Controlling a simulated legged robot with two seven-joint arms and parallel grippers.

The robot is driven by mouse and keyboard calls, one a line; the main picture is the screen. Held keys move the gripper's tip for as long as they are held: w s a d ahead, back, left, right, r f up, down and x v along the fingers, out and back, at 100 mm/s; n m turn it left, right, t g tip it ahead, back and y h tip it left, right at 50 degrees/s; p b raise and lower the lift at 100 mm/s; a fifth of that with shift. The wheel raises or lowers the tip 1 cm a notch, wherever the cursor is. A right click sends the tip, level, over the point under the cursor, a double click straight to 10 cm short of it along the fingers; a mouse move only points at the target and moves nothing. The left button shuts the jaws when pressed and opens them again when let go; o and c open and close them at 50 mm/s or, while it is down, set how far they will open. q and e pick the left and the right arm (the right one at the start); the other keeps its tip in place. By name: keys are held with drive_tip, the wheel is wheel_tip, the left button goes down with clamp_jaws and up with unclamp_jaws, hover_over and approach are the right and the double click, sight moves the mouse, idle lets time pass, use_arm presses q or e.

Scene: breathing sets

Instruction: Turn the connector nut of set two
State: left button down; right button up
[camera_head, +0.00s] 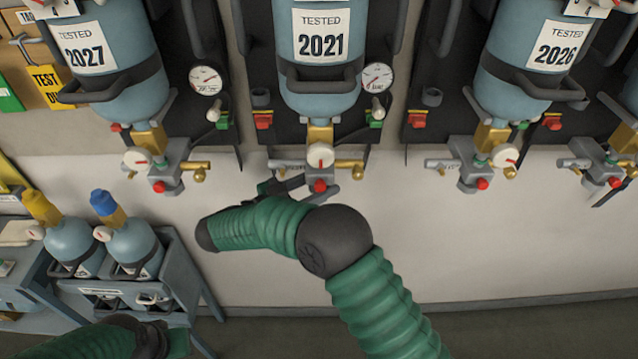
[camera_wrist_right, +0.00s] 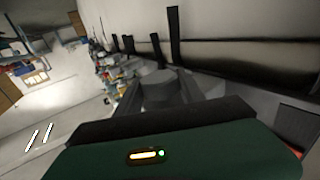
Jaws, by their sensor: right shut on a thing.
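The middle breathing set is a blue-grey cylinder (camera_head: 320,80) labelled TESTED 2021, hung upside down on a dark backplate. Below it is a valve block with a brass neck, a white gauge (camera_head: 320,156) and a red knob (camera_head: 320,186). A grey connector nut (camera_head: 286,165) sticks out to the left of this block. My right gripper (camera_head: 288,187) is at the block's lower left, shut on the nut; its fingers partly hide the contact. In the right wrist view a grey rounded part (camera_wrist_right: 160,91) sits ahead of the gripper body. My left gripper is not visible.
Similar sets labelled 2027 (camera_head: 103,72) and 2026 (camera_head: 528,62) hang either side, with another at the right edge. A grey rack (camera_head: 175,285) with two small cylinders stands lower left. The pale wall below the sets is clear.

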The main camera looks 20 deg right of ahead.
drive_tip(key=shift+r, duration=0.2)
idle(0.3)
drive_tip(key=o, duration=1.4)
drive_tip(key=shift+w+f, duration=0.1)
drive_tip(key=shift+c, duration=0.2)
drive_tip(key=shift+d, duration=0.15)
